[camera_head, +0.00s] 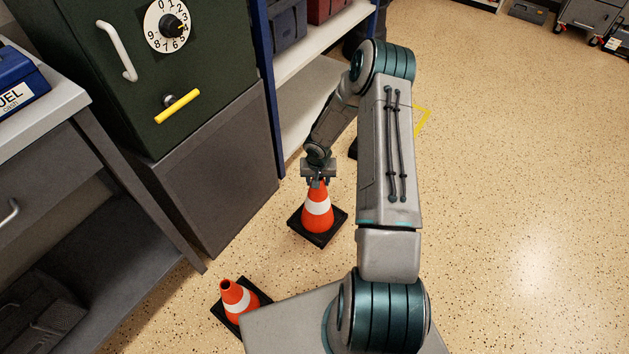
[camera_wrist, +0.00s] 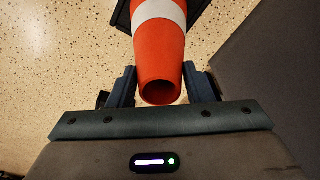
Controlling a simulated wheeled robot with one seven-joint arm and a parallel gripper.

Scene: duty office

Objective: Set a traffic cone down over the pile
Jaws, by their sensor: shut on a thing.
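An orange traffic cone (camera_head: 318,217) with a white band and a black square base is upright in the middle of the head view. My gripper (camera_head: 318,181) is shut on its top from above. The same cone (camera_wrist: 160,48) shows in the wrist view between the two fingers of my gripper (camera_wrist: 160,88). I cannot tell whether its base touches the floor. A second orange cone (camera_head: 236,296) stands on the floor at the lower left, partly hidden by my base. No pile can be made out; the held cone and my arm hide some floor.
A dark green safe (camera_head: 190,60) on a grey cabinet (camera_head: 215,165) stands left of the held cone. A desk (camera_head: 60,105) is at the far left. Shelves (camera_head: 310,105) with bins stand behind. A yellow floor marking (camera_head: 424,120) is partly hidden by my arm. The right floor is open.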

